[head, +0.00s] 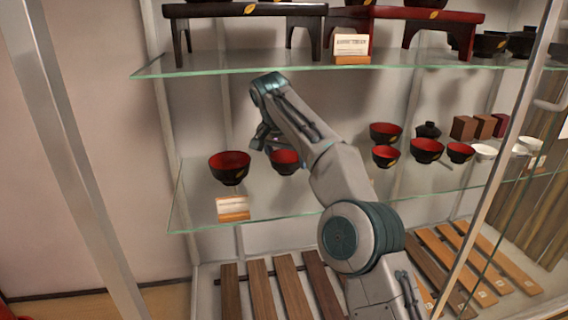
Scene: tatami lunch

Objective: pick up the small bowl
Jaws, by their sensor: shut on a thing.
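A small black bowl with a red inside (287,163) is at the middle shelf's height, partly behind my arm. My gripper (266,146) is at the left edge of this bowl and is shut on it. The fingertips are small and partly hidden, so the exact grip does not show. Whether the bowl touches the shelf is not clear. A similar, slightly larger bowl (230,168) stands upright on the shelf just left of my gripper.
The middle glass shelf (195,212) holds a small sign (232,208) at its front edge. More red-lined bowls (386,156) stand right of my arm. The upper glass shelf (225,66) carries small tables. Wooden slats (260,290) lie below.

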